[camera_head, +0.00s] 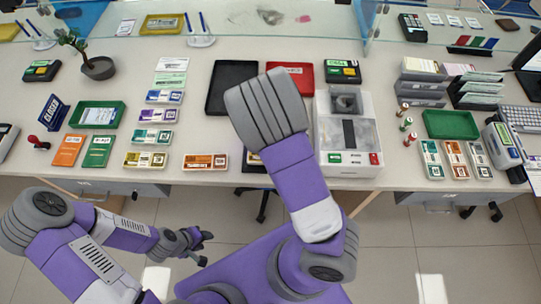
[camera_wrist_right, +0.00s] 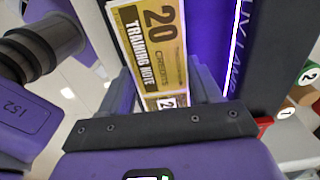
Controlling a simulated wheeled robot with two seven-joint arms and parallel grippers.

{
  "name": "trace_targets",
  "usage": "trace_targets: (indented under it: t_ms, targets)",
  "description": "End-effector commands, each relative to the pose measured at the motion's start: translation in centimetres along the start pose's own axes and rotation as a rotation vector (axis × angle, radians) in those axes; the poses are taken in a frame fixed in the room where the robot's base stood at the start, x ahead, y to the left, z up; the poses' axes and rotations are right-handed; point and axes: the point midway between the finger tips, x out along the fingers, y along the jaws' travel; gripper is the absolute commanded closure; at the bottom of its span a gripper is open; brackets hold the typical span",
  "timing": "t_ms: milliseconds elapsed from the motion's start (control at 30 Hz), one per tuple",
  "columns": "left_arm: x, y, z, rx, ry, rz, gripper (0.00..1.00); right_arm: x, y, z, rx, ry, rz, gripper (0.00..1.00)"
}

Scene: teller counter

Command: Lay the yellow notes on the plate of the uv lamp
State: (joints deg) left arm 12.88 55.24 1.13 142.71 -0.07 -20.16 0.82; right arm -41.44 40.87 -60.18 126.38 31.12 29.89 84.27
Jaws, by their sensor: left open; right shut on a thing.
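In the right wrist view, a yellow note (camera_wrist_right: 150,45) marked "20 credits training note" lies between the fingers of my right gripper (camera_wrist_right: 163,85). The gripper is shut on the yellow notes. The uv lamp (camera_wrist_right: 262,50), dark with a glowing violet strip and its name on the side, is right beside them. I cannot tell whether the notes touch its plate. In the head view my right arm hides its own gripper, and I cannot make out the lamp there. My left gripper (camera_head: 203,248) is open and empty, below the counter's front edge.
A white machine (camera_head: 348,158) stands right of my right arm, with small coin rolls (camera_head: 407,124) beyond it. Black (camera_head: 220,90) and red (camera_head: 300,84) trays lie behind the arm. Banded note bundles (camera_head: 146,160) lie on the left.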

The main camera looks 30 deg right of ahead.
Motion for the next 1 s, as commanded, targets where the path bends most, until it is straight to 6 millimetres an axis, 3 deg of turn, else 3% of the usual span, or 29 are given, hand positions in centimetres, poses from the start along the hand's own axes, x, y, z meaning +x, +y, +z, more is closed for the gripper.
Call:
trace_targets:
  t_ms: [67,400,433,600,867,1000]
  targets:
    - [0.7,-0.2,0.0,0.000,0.000,0.000,0.57,1.1,0.0,0.0,0.001,0.000,0.002,0.69]
    - [0.6,-0.2,0.0,0.000,0.000,0.000,0.57,1.2,0.0,0.0,0.000,0.000,0.000,0.69]
    - [0.6,-0.2,0.0,0.000,0.000,0.000,0.57,1.2,0.0,0.0,0.000,0.000,0.000,0.35]
    - [0.6,-0.2,0.0,0.000,0.000,0.000,0.57,1.1,0.0,0.0,-0.001,0.000,0.000,0.11]
    - [0.5,-0.2,0.0,0.000,0.000,0.000,0.57,1.1,0.0,0.0,-0.001,0.000,0.000,0.11]
    - [-0.1,0.0,0.0,0.000,0.000,0.000,0.57,-0.1,0.0,0.1,-0.002,-0.001,0.000,0.11]
